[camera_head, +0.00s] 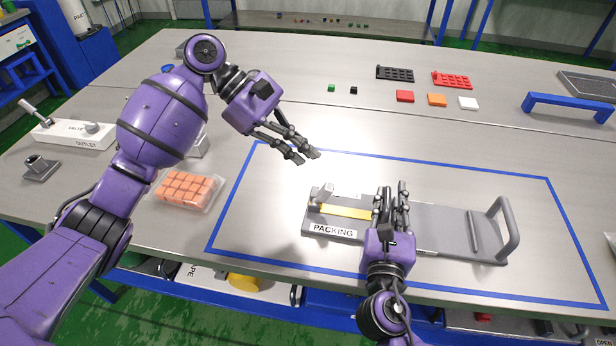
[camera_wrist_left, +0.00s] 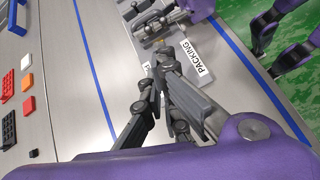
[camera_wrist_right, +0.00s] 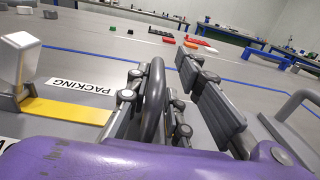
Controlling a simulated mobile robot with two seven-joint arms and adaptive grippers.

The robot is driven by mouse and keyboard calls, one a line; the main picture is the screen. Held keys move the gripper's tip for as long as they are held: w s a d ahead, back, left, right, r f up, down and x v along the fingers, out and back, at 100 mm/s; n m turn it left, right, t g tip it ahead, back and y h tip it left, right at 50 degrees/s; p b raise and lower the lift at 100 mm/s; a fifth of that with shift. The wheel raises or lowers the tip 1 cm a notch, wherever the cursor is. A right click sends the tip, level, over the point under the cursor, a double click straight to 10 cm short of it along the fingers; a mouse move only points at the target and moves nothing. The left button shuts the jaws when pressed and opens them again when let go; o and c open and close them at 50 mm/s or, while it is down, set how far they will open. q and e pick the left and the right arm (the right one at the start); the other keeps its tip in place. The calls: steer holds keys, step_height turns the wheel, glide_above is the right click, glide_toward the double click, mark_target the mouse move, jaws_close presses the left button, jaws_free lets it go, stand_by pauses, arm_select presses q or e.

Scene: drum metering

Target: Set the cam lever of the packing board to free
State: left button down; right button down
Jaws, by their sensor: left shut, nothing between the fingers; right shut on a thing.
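The grey packing board (camera_head: 437,220) lies inside the blue outline, its PACKING label (camera_head: 333,231) at the front left. A yellow strip (camera_head: 345,211) runs across it. A short pale grey upright (camera_head: 326,193) stands at its left end and shows large in the right wrist view (camera_wrist_right: 18,65). I cannot tell whether this upright is the cam lever. My right gripper (camera_head: 391,190) is over the board's middle, shut on a grey curved bar (camera_wrist_right: 153,104); its hand hides this part from the head. My left gripper (camera_head: 309,155) is shut and empty above the table, behind the board's left end.
A grey U-shaped handle (camera_head: 511,229) rises at the board's right end, with a low crossbar (camera_head: 473,230) beside it. A clear tray of orange blocks (camera_head: 187,188) sits left of the outline. A white OUTLET block (camera_head: 75,135) is far left.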

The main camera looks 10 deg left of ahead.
mark_target(320, 193)
arm_select(q)
steer(key=s+a+f+n+t+h, duration=0.3)
steer(key=s+a+n+t+h, duration=0.15)
steer(key=a, duration=0.65)
steer(key=shift+n+g+y, duration=0.35)
steer(key=shift+n+y, duration=0.1)
steer(key=x, duration=1.3)
steer(key=shift+s+d, duration=0.2)
steer(key=shift+d, duration=0.05)
